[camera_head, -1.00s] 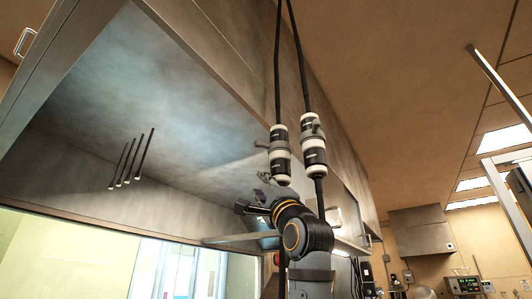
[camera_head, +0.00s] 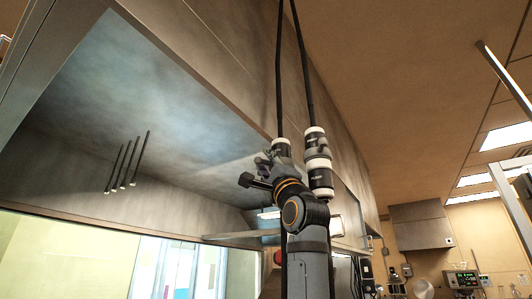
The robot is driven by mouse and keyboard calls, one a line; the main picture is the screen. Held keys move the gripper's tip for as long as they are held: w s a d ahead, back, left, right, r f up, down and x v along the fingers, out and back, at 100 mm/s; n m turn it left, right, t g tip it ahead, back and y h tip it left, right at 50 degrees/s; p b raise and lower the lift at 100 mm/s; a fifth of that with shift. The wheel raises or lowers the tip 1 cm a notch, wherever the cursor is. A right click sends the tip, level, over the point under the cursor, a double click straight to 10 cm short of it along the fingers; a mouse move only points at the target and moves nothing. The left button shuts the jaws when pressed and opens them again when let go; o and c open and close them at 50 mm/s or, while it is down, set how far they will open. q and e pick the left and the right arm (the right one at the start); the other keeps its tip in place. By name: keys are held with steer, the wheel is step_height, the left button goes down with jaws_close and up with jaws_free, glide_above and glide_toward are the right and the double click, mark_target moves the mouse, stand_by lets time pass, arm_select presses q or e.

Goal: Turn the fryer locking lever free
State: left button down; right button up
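Two black cables hang from above, each with a black-and-white connector. The left connector (camera_head: 281,148) shows only its top; my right gripper and wrist cover the rest. The right connector (camera_head: 318,180) hangs just to the right of my wrist, with a grey collar near its middle. My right gripper (camera_head: 264,163) is raised at the left connector, pointing up and left. Its fingers are small and dark, so I cannot tell whether they are open, shut or touching the connector. The left connector's lever is hidden behind the gripper. My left gripper is out of view.
A metal hood (camera_head: 110,105) with several thin dark rods (camera_head: 128,165) hanging under it fills the left. A shelf (camera_head: 240,238) lies behind my arm. A smaller metal box (camera_head: 420,230) is on the far wall. The space right of the cables looks clear.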

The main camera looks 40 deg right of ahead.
steer(key=shift+w, duration=0.2)
steer(key=shift+s, duration=0.15)
jaws_close()
